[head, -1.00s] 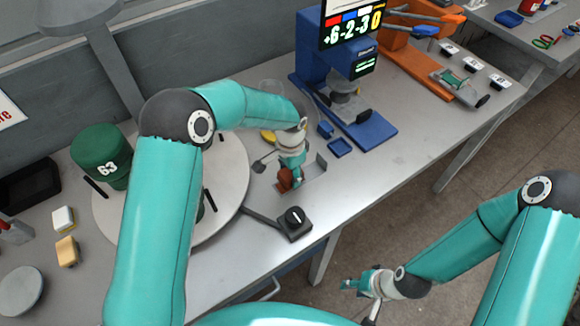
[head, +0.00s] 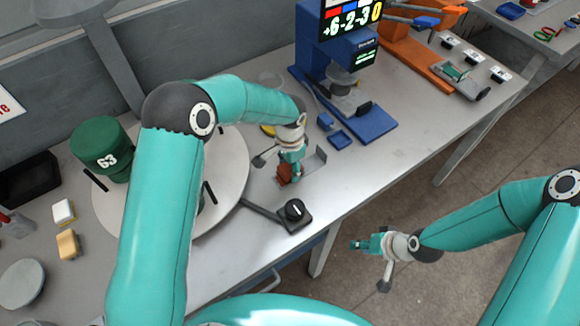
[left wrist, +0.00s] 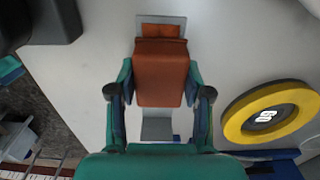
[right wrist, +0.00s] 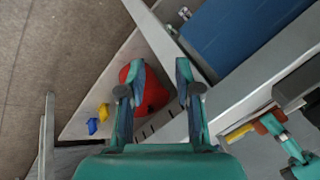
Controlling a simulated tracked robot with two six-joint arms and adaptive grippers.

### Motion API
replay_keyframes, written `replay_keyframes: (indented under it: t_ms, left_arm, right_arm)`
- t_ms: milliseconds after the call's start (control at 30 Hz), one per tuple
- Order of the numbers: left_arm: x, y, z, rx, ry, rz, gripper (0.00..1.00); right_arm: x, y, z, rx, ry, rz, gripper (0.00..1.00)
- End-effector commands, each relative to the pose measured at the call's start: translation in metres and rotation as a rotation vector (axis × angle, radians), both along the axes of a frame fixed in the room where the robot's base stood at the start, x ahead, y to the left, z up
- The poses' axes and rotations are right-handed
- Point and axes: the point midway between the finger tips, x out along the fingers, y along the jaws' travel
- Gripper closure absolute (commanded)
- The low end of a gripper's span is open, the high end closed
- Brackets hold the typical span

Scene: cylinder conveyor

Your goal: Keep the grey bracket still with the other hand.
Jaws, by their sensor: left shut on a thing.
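The grey bracket (head: 317,161) lies on the workbench, with an upturned end showing in the head view. In the left wrist view parts of the bracket (left wrist: 158,128) show beyond both ends of an orange-brown block (left wrist: 160,78). My left gripper (head: 290,170) is shut on this block, with one finger on each side. The block hides the bracket's middle; I cannot tell whether it rests on it. My right gripper (head: 360,245) is off the bench's front edge, well apart from the bracket. In the right wrist view the right gripper (right wrist: 160,72) is open and empty.
A black box with a knob (head: 294,213) stands in front of the bracket. A round turntable (head: 235,165) with a green cylinder (head: 101,146) is to the left. A blue press (head: 372,122) stands behind right. Open floor lies beyond the bench's front edge.

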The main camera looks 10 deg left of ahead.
Motion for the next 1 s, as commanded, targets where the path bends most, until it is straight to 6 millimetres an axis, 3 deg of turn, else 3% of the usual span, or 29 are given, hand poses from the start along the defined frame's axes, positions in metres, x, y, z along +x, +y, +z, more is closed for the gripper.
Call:
replay_keyframes:
  t_ms: [100, 200, 367, 500, 733, 833, 1000]
  left_arm:
    - [0.0, 0.0, 0.0, -0.001, -0.001, 0.0, 0.84]
    - [0.0, 0.0, 0.0, -0.001, -0.001, 0.0, 0.84]
    - [0.0, 0.0, 0.0, -0.001, -0.001, 0.0, 0.84]
    - [0.0, 0.0, 0.0, -0.001, -0.001, 0.0, 0.84]
    - [0.0, 0.0, 0.0, 0.0, 0.0, 0.0, 0.84]
    - [0.0, 0.0, 0.0, -0.001, -0.001, 0.0, 0.84]
    - [0.0, 0.0, 0.0, -0.001, -0.001, 0.0, 0.84]
  right_arm:
    - [0.052, -0.017, 0.027, -0.036, -0.144, 0.092, 0.67]
    - [0.094, -0.013, 0.052, -0.044, -0.271, 0.126, 0.67]
    - [0.155, 0.009, 0.099, -0.02, -0.476, 0.15, 0.67]
    - [0.195, 0.049, 0.134, 0.005, -0.653, 0.238, 0.67]
    - [0.222, 0.119, 0.159, 0.02, -0.866, 0.424, 0.67]
    - [0.226, 0.136, 0.166, 0.022, -0.917, 0.466, 0.67]
    - [0.229, 0.145, 0.165, 0.023, -0.948, 0.49, 0.67]
